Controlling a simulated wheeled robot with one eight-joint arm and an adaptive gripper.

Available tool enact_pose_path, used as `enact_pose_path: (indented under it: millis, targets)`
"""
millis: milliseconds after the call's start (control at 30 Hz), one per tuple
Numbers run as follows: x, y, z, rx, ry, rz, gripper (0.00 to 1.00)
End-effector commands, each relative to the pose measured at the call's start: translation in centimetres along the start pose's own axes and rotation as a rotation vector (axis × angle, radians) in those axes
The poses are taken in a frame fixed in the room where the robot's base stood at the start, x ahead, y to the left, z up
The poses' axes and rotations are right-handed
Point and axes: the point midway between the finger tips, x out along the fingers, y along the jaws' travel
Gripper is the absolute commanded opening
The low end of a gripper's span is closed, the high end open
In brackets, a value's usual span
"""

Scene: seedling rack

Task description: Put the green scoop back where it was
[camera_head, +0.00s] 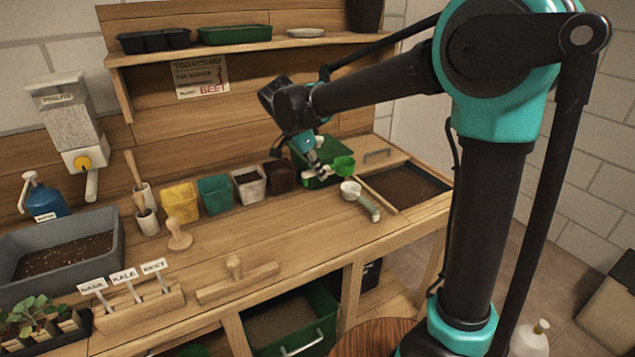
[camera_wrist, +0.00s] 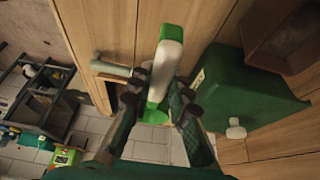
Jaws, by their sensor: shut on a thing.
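The green scoop (camera_head: 343,165) is in my gripper (camera_head: 316,170), over the back right of the bench. Its bright green bowl points to the right. In the wrist view my gripper (camera_wrist: 158,98) is shut on the scoop (camera_wrist: 165,62), whose white and green body shows between the fingers. A dark green bin (camera_head: 327,150) stands right behind the scoop; it also shows in the wrist view (camera_wrist: 240,90). I cannot tell whether the scoop touches the bin or bench. Another scoop, pale with a grey-green handle (camera_head: 368,207), lies on the bench in front.
A brown pot (camera_head: 280,177), a white pot (camera_head: 250,186), a teal pot (camera_head: 215,194) and a yellow pot (camera_head: 180,203) stand in a row to the left. A sunken soil tray (camera_head: 405,187) is at right. The bench middle holds a wooden tamper (camera_head: 236,282).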

Motion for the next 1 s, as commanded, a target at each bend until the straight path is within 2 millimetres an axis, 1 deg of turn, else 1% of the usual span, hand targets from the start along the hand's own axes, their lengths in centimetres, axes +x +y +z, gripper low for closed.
enact_pose_path:
  millis: [167,300,400,667,1000]
  targets:
    - [1.0,0.0,0.5,0.0,0.0,0.0,0.0]
    - [2.8,0.0,1.2,0.0,0.0,0.0,0.0]
    - [3.6,0.0,1.6,0.0,0.0,0.0,0.0]
    - [3.7,0.0,1.7,0.0,0.0,0.0,0.0]
    - [4.6,0.0,2.0,0.0,0.0,0.0,0.0]
